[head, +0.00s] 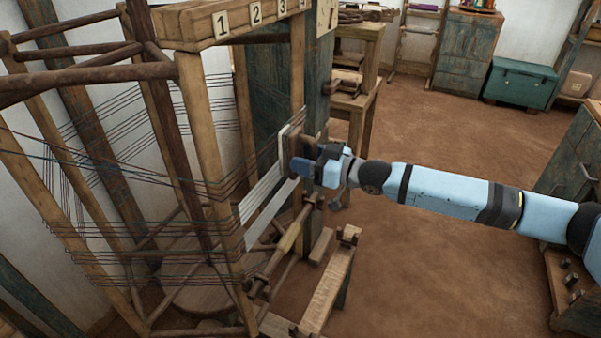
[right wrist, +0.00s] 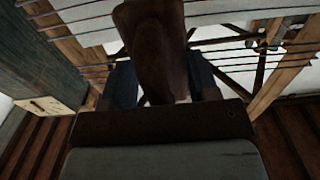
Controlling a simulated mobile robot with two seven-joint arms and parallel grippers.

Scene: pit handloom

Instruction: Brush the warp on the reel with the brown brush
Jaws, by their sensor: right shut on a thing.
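The wooden reel (head: 190,120) stands at the left of the head view, with dark warp threads (head: 95,195) strung around its posts. White bands (head: 265,200) run along its near right side. My right gripper (head: 303,166) is at the right end of these bands, shut on the brown brush. In the right wrist view the brush (right wrist: 158,50) is a dark brown shape between the fingers, with pale bands and dark threads behind it. Whether its bristles touch the warp cannot be told. My left gripper is not in view.
A numbered wooden beam (head: 250,18) tops the frame, and a dark green post (head: 318,70) stands just behind my gripper. A low wooden bench (head: 325,295) is below. A green chest (head: 520,84) stands at the back. The brown floor at centre right is clear.

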